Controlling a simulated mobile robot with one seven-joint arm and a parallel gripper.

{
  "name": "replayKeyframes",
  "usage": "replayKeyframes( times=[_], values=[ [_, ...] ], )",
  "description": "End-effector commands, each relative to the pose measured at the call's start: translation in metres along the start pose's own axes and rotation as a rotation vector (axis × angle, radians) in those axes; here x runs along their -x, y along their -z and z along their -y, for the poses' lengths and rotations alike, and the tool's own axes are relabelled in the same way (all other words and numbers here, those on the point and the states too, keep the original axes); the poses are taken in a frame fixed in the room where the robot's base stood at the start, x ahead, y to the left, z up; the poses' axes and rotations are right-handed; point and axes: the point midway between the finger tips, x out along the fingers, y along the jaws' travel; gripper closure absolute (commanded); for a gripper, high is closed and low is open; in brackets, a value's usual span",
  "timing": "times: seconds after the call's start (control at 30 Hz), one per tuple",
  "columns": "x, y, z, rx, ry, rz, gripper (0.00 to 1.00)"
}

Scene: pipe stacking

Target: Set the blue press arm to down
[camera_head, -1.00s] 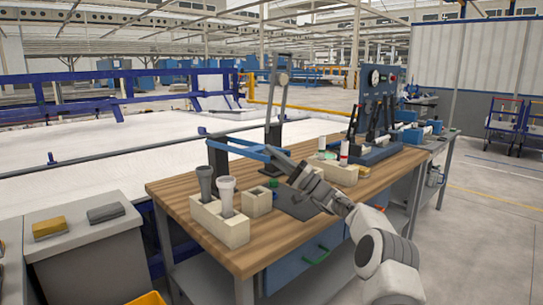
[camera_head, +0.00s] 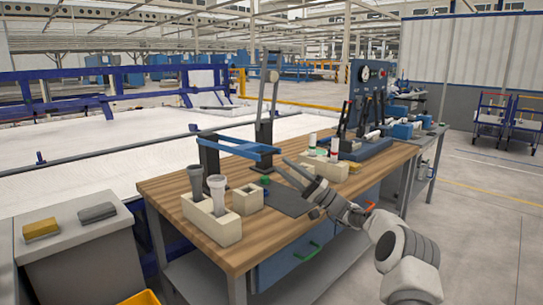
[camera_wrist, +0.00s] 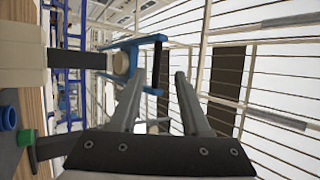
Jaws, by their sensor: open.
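The blue press arm (camera_head: 240,147) is a blue frame on a black stand on the wooden bench.
A cream block with two grey pipes (camera_head: 212,228) stands at the bench's left front. A smaller cream block (camera_head: 248,200) is beside it. Another cream holder (camera_head: 325,166) with white pipes stands behind my gripper. A blue gauge panel (camera_head: 367,88) is at the back right.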

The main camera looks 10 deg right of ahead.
Motion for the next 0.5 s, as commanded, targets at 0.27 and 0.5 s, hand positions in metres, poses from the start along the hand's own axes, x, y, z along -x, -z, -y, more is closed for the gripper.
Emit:
replayKeyframes(
  times=[0.27, 0.5],
  values=[
    [0.063, 0.001, 0.002, 0.001, 0.001, -0.003, 0.53],
    [0.088, 0.001, 0.001, 0.002, 0.001, 0.0, 0.53]
  ],
)
